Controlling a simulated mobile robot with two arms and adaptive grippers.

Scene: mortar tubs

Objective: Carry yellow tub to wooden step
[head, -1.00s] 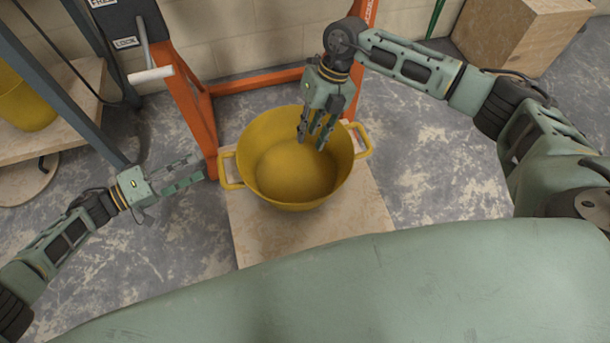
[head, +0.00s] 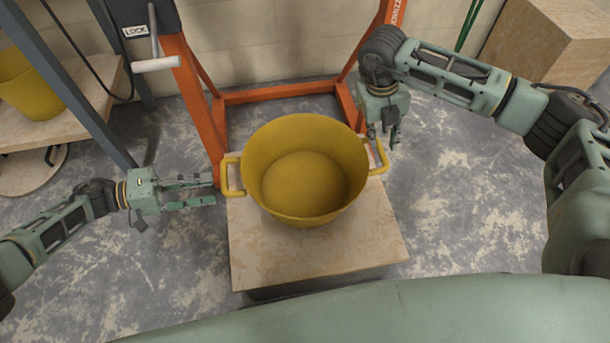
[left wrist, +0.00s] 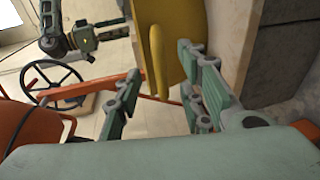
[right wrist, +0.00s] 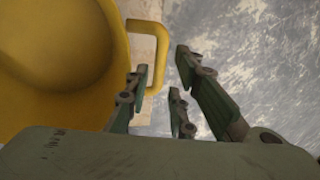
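The yellow tub (head: 305,205) stands upright and looks empty, on a low block with a pale wooden top (head: 300,255). Its left handle (head: 227,178) and right handle (head: 381,158) stick out at the sides. My left gripper (head: 212,189) is open just left of the left handle, fingers pointing at it. In the left wrist view the handle (left wrist: 159,62) lies ahead between the fingers. My right gripper (head: 384,142) is open, pointing down at the right handle. In the right wrist view that handle (right wrist: 158,60) shows between the fingers; contact cannot be told.
An orange frame (head: 285,92) stands behind the tub against a block wall. A second yellow tub (head: 28,88) is on a wooden shelf (head: 75,120) behind a grey post at left. A wooden box (head: 555,40) stands at back right. Bare floor (head: 150,270) lies left.

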